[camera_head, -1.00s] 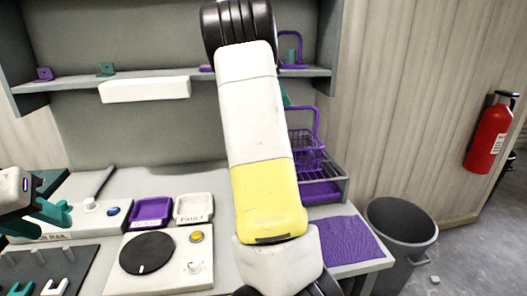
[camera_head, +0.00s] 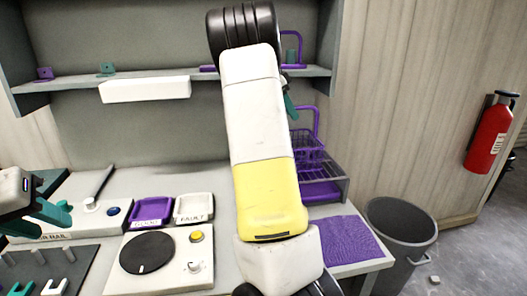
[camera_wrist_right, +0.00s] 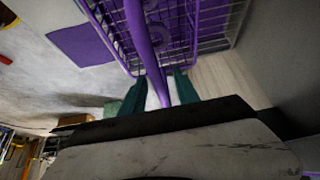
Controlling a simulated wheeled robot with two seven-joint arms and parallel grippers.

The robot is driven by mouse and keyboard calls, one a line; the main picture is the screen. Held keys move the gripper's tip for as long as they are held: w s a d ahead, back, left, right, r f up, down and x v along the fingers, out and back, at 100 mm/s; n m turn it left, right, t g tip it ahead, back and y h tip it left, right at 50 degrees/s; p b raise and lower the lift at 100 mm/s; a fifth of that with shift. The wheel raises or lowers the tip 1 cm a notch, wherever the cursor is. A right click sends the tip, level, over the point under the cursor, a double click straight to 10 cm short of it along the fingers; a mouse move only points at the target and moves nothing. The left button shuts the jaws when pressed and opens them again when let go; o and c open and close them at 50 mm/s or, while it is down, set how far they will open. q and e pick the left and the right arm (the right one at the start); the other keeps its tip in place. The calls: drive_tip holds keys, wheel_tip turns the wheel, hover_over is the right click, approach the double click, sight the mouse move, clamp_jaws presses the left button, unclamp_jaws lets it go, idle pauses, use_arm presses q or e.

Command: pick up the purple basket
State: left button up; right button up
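The purple basket (camera_head: 308,150) is a wire basket with a tall loop handle (camera_head: 316,122), on the grey rack at the right end of the bench. My right arm hides its left part in the head view. My right gripper (camera_head: 289,104) shows only as teal tips beside the handle. In the right wrist view its teal fingers (camera_wrist_right: 154,92) stand apart, with the purple handle (camera_wrist_right: 150,55) running between them and gaps at the sides. The basket's wires (camera_wrist_right: 195,25) are beyond. My left gripper (camera_head: 45,215) is at the far left with teal fingers apart, empty.
The grey rack (camera_head: 343,188) holds the basket. A purple mat (camera_head: 345,240) lies in front. A shelf (camera_head: 60,83) above carries another purple handled item (camera_head: 291,48). A purple tray (camera_head: 151,209) and a white tray (camera_head: 194,208) sit on the bench. A grey bin (camera_head: 402,232) stands right.

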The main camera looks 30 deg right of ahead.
drive_tip(key=shift+f, duration=0.2)
clamp_jaws()
drive_tip(key=shift+r, duration=0.1)
idle(1.4)
